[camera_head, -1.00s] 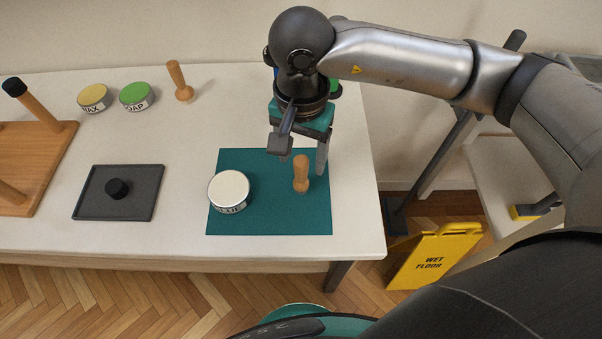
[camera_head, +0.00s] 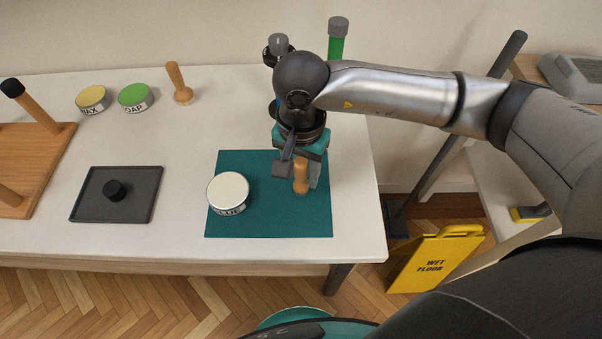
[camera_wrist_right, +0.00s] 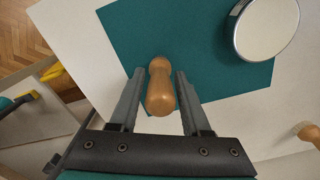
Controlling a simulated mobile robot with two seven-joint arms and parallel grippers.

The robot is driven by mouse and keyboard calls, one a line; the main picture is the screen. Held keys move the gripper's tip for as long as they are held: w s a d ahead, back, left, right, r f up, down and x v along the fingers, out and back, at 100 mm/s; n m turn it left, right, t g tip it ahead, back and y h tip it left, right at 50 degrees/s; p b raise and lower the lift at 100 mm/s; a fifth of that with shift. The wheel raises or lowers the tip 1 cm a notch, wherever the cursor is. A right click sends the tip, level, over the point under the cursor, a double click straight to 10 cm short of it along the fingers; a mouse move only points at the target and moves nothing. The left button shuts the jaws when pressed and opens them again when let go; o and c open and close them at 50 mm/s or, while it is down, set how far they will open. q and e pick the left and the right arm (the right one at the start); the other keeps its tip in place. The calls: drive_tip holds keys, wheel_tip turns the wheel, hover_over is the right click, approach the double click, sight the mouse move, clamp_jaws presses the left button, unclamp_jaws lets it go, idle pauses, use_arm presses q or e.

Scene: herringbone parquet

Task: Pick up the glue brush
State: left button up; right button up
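The glue brush shows as an upright wooden handle (camera_head: 301,187) on the teal mat (camera_head: 270,222), right of the white-lidded glue tin (camera_head: 228,191). My right gripper (camera_head: 300,178) is lowered over it from above. In the right wrist view the brush handle (camera_wrist_right: 160,88) stands between the two spread fingers of my right gripper (camera_wrist_right: 160,82), with a gap on each side. The fingers are open and not closed on it. The brush's lower end is hidden beneath the handle in that view. My left gripper is out of view.
A second wooden-handled brush (camera_head: 179,83) stands behind, near the green-lidded soap tin (camera_head: 134,96) and yellow-lidded wax tin (camera_head: 92,98). A dark tray (camera_head: 87,207) with a black knob lies left. A green tube (camera_head: 337,46) stands behind my arm. A yellow wet-floor sign (camera_head: 437,260) stands right of the table.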

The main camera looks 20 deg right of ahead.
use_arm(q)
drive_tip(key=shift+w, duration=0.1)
use_arm(e)
clamp_jaws()
idle(0.3)
